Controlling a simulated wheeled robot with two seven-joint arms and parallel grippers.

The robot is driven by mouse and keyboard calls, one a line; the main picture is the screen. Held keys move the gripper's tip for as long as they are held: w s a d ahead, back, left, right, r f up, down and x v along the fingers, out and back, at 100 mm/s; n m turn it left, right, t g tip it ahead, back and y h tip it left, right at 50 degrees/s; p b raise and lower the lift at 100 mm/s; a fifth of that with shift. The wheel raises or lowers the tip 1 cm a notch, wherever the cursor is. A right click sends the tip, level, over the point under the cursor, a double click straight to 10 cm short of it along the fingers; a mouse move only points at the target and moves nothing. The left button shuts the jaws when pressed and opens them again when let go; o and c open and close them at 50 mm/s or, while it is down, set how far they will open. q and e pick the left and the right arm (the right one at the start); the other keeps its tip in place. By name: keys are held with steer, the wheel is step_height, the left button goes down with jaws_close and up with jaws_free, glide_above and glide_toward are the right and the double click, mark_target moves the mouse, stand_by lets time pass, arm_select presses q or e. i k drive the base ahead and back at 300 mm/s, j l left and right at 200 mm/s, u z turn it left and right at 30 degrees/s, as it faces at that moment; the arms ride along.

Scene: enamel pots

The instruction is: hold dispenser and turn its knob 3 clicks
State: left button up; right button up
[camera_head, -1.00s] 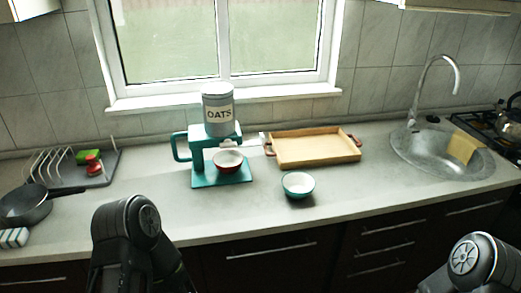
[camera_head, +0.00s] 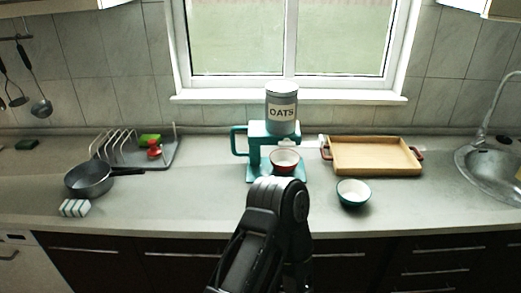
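The teal dispenser (camera_head: 256,135) stands on the counter below the window, with a loop handle (camera_head: 237,141) on its left side. A grey canister labelled OATS (camera_head: 282,108) sits upright on top of it. A red bowl (camera_head: 284,161), pale inside, sits on the dispenser's base below the canister. A small pale part shows just under the canister at the front; I cannot tell whether it is the knob. A dark link of my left arm rises in front of the counter and covers the area just before the dispenser's base. Neither gripper is in view.
A teal bowl (camera_head: 353,194) stands right of the dispenser, with a wooden tray (camera_head: 375,157) behind it. A dish rack (camera_head: 172,158), a dark pan (camera_head: 90,180) and a striped block (camera_head: 75,208) are at left. The sink (camera_head: 480,172) is at right. The counter between pan and dispenser is clear.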

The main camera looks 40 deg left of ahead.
mark_target(285, 142)
steer(key=k+j, duration=0.25)
steer(key=j, duration=0.15)
steer(key=k+j, duration=0.25)
steer(key=j, duration=0.2)
steer(key=k+j, duration=0.25)
steer(key=j, duration=0.15)
